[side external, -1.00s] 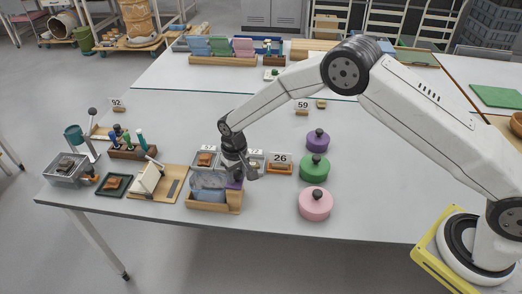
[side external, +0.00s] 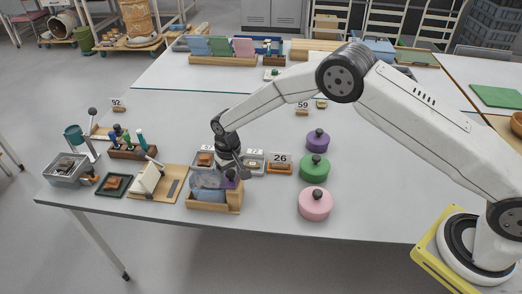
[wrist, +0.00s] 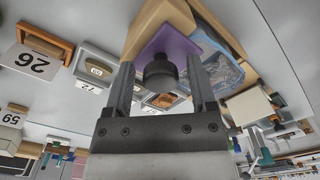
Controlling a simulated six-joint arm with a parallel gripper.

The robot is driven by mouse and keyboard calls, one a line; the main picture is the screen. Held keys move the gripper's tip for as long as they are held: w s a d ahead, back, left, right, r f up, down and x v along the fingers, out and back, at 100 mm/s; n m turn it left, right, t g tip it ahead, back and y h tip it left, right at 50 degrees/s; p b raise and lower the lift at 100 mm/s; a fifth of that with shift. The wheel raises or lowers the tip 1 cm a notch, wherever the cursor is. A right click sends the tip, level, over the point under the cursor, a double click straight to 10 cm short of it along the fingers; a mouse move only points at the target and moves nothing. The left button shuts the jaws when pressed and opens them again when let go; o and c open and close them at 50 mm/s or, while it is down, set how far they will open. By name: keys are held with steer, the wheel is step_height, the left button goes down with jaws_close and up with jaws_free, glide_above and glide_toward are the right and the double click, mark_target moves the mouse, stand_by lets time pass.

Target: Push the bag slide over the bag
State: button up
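The bag (side external: 207,181) looks clear and bluish and lies in a wooden holder (side external: 214,208) near the table's front edge. The bag also shows in the wrist view (wrist: 222,65). The purple bag slide (wrist: 172,42) has a dark round knob (wrist: 160,72) and sits at the right end of the holder in the side view. My gripper (wrist: 159,75) is open, its fingers on either side of the knob with gaps showing. In the side view my gripper (side external: 232,166) is just above and behind the knob. Part of the slide is hidden there.
Small trays with number cards, one reading 26 (side external: 280,159), stand behind the holder. Pink (side external: 315,204), green (side external: 314,168) and purple (side external: 317,140) knobbed discs stand to the right. A wooden board with a white piece (side external: 147,178) lies left. The front right table is clear.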

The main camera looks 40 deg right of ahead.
steer(key=shift+r, duration=0.2)
steer(key=shift+r, duration=2.55)
steer(key=shift+s+d+r, duration=0.1)
steer(key=shift+d+r, duration=0.15)
steer(key=s+d+r+t, duration=0.1)
steer(key=s+d+r, duration=0.2)
steer(key=s+d, duration=0.2)
steer(key=s+d+r, duration=0.4)
steer(key=s+d, duration=0.1)
steer(key=s, duration=0.7)
steer(key=s+d+r+t, duration=0.1)
steer(key=s+d+r, duration=0.2)
steer(key=s, duration=0.6)
steer(key=d, duration=0.2)
steer(key=shift+s+d+r+t, duration=0.15)
steer(key=shift+s+d+t, duration=0.1)
steer(key=shift+d+t, duration=0.1)
